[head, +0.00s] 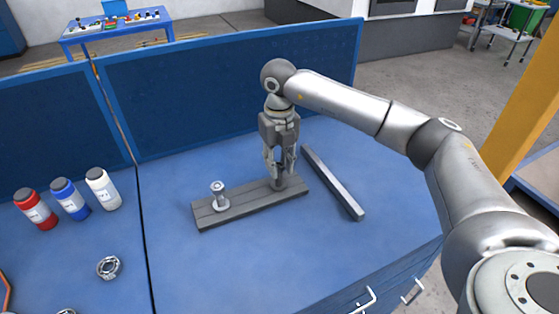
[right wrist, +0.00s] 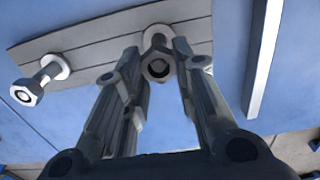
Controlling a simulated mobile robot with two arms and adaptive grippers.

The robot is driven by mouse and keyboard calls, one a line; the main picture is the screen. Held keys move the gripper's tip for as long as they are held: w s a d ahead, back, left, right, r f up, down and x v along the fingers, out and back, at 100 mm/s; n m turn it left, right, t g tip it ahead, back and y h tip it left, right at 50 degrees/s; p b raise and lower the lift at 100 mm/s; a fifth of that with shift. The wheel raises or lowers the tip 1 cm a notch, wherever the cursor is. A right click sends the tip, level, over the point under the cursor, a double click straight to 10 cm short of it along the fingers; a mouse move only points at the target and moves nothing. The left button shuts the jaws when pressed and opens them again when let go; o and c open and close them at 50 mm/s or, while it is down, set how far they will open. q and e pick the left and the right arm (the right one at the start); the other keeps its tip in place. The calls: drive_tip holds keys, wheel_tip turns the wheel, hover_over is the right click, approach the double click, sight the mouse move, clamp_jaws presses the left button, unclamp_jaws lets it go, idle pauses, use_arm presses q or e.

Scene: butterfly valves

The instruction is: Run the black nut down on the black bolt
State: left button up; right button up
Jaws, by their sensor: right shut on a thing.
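The grey board (head: 240,206) lies on the blue table, with its upper side also in the right wrist view (right wrist: 100,45). My right gripper (head: 280,174) points straight down at the board's right end. In the right wrist view its fingers (right wrist: 158,52) stand on both sides of the dark nut (right wrist: 158,66) and are shut on it. The black bolt is mostly hidden behind the nut and fingers; how far the nut is along it cannot be told. A light silver bolt with a nut (head: 218,196) stands upright at the board's left end, apart from the gripper. My left gripper is not in view.
A long grey bar (head: 333,182) lies right of the board. Red (head: 36,210), blue (head: 71,199) and white (head: 103,189) bottles stand at the left, with a metal ring part (head: 109,267) in front. A blue panel (head: 230,90) closes off the back.

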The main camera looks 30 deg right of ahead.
drive_tip(key=m, duration=0.3)
drive_tip(key=m+p, duration=0.1)
drive_tip(key=m, duration=0.3)
drive_tip(key=shift+w+r, duration=0.15)
drive_tip(key=m+p, duration=0.1)
drive_tip(key=m, duration=0.4)
drive_tip(key=shift+w+a+m+p, duration=0.1)
drive_tip(key=shift+m+p, duration=0.2)
drive_tip(key=shift+p, duration=0.1)
drive_tip(key=m+p, duration=0.2)
drive_tip(key=m, duration=0.3)
drive_tip(key=shift+w+r+m, duration=0.1)
drive_tip(key=shift+m, duration=0.3)
drive_tip(key=shift+a+m+p, duration=0.1)
drive_tip(key=shift+m+p, duration=0.3)
drive_tip(key=shift+m, duration=1.4)
drive_tip(key=o, duration=0.8)
drive_tip(key=shift+f, duration=0.2)
drive_tip(key=shift+n, duration=0.3)
